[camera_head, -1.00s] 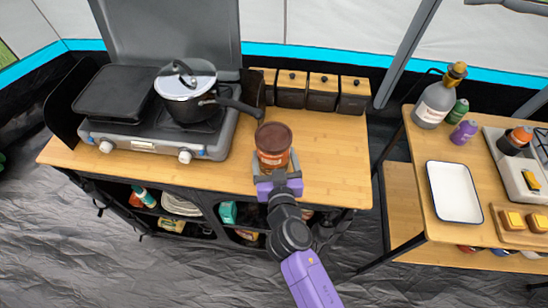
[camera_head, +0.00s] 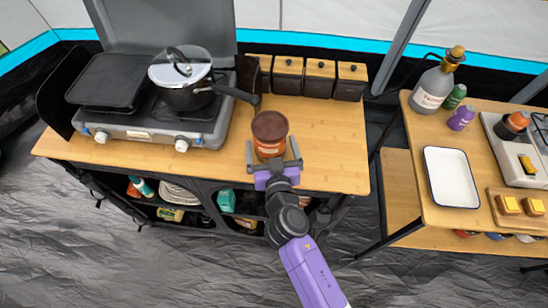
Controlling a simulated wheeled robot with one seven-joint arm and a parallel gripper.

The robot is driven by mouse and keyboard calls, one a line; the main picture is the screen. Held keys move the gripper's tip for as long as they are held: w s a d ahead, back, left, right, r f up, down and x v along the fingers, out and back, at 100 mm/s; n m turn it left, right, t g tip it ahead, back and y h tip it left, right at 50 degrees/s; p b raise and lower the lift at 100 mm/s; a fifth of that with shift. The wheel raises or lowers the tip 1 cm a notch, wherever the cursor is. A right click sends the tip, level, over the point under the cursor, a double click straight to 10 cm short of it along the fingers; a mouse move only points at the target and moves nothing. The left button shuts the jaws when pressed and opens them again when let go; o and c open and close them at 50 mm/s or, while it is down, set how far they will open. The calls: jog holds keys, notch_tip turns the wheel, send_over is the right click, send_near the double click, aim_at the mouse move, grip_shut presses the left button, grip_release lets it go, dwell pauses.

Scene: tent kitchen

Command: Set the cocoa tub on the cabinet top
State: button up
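The cocoa tub (camera_head: 269,136), with a dark brown lid and an orange-brown label, stands upright on the wooden cabinet top (camera_head: 325,140), right of the stove. My gripper (camera_head: 273,155) is at the tub's front side, with its two fingers spread wide to the left and right. The fingers look apart from the tub, and nothing is between them. The tub's base is partly hidden by its own body and my gripper.
A camp stove (camera_head: 150,125) with a lidded pot (camera_head: 182,78) stands left, its handle reaching toward the tub. Several wood-lidded canisters (camera_head: 318,78) line the back. A second table (camera_head: 440,110) with a white tray (camera_head: 451,178) is at the right. The cabinet top right of the tub is clear.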

jog(key=b+v, duration=0.3)
jog(key=v, duration=0.9)
jog(key=shift+s, duration=0.1)
jog(key=s+d+f+g, duration=0.1)
jog(key=s+d+f, duration=0.2)
jog(key=s+d, duration=1)
jog(key=s+d+r+m+h, duration=0.1)
jog(key=s+d+r, duration=0.3)
jog(key=s, duration=0.3)
jog(key=s+d+r+m+h, duration=0.1)
jog(key=s+d+r+h, duration=0.1)
jog(key=s+d+r, duration=0.3)
jog(key=s+r, duration=0.1)
jog(key=s, duration=0.2)
jog(key=shift+s+r+m+t+h, duration=0.25)
jog(key=shift+r+m+t+h, duration=0.05)
jog(key=shift+r, duration=0.1)
